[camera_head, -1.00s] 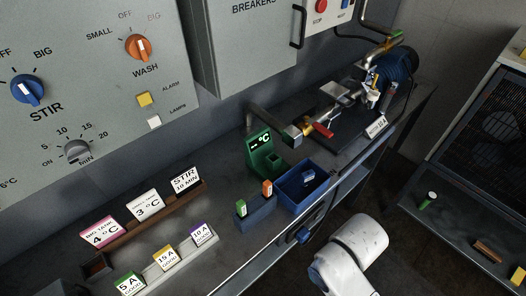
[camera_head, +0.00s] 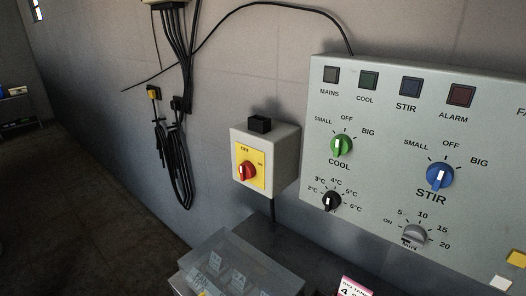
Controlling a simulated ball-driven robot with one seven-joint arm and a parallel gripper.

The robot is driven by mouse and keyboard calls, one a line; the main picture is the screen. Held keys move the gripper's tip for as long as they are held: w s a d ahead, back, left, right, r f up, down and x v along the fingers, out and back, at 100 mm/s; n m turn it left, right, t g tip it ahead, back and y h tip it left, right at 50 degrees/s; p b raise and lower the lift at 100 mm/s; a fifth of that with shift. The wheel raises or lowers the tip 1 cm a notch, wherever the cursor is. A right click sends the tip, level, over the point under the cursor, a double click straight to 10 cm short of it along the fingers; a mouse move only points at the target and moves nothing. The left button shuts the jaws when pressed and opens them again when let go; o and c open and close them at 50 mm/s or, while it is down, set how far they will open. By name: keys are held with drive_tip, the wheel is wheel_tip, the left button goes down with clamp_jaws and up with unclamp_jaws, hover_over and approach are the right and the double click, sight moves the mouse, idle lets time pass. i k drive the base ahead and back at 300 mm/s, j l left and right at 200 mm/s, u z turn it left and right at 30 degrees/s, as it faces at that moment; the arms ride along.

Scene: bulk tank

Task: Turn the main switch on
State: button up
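The main switch looks to be the grey wall box (camera_head: 284,150) with a yellow plate and a red rotary handle (camera_head: 247,171). OFF is printed above the handle and ON to its right. The white mark on the handle looks roughly upright, towards OFF, but it is small. A small black block (camera_head: 260,124) sits on top of the box. My gripper is not in view.
A grey control panel (camera_head: 385,110) with MAINS, COOL, STIR and ALARM lamps, all dark, hangs to the right. A clear-lidded bin (camera_head: 240,268) stands on the bench below. Black cables (camera_head: 172,165) hang at left. Floor at far left looks clear.

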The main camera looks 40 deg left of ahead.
sight(248, 170)
drive_tip(key=u, duration=1.25)
drive_tip(key=i+j, duration=0.15)
